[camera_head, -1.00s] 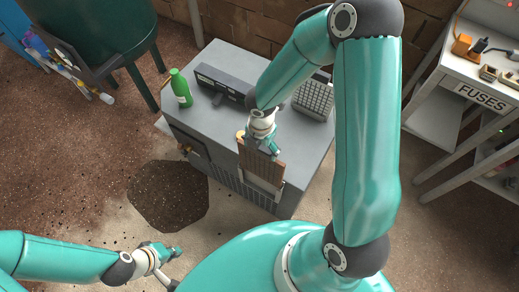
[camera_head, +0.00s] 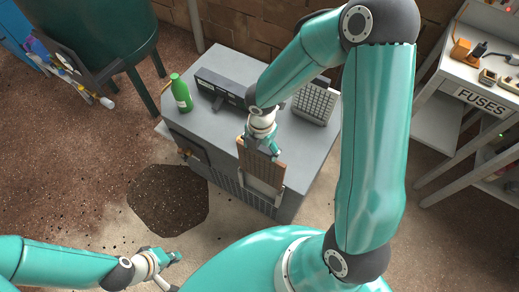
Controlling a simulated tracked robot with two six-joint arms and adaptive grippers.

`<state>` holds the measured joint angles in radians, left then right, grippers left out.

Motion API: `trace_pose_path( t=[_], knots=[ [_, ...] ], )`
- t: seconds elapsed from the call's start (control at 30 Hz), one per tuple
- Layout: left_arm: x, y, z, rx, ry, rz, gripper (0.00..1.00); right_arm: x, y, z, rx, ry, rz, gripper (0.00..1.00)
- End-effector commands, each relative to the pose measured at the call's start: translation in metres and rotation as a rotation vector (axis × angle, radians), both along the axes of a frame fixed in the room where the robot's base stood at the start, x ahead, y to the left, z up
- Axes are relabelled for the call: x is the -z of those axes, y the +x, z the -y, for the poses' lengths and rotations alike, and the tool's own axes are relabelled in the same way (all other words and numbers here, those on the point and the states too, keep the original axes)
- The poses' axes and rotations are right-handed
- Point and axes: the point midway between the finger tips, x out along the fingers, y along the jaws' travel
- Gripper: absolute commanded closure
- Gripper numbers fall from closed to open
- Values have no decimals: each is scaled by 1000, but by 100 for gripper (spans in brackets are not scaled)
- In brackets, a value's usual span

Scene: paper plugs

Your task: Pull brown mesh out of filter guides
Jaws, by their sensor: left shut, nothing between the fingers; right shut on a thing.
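The brown mesh (camera_head: 261,166) is an upright ribbed panel at the front face of the grey cabinet. It stands between the pale filter guides (camera_head: 279,197), with a lighter panel area showing below it. My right gripper (camera_head: 270,151) reaches down from above and is shut on the mesh's top edge, partly covering it. How far the mesh sits in the guides is hard to tell. My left gripper (camera_head: 173,258) is shut and empty, low over the floor at the bottom left, well apart from the cabinet.
On the grey cabinet (camera_head: 222,125) stand a green bottle (camera_head: 181,94), a dark long box (camera_head: 218,88) and a grey grille panel (camera_head: 314,103). A dark stain (camera_head: 168,198) lies on the floor. A shelf labelled FUSES (camera_head: 480,101) is at right, a green tank (camera_head: 95,35) at upper left.

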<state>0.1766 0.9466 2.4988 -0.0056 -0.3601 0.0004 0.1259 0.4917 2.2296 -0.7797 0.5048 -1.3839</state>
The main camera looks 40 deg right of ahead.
Motion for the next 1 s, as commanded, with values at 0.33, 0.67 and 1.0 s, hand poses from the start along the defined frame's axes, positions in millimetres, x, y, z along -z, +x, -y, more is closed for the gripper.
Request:
trace_pose_path(
  t=[0.33, 0.67, 1.0],
  knots=[
    [-1, 0, 0, 0, 0, 0, 100, -4, 0, 0, 0, -1, 1, 62],
    [-1, 0, 0, 0, 0, 0, 100, -23, 1, 0, 1, 0, 2, 62],
    [-1, 0, 0, 0, 0, 0, 100, -30, 0, 0, 1, 0, 0, 62]
  ],
)
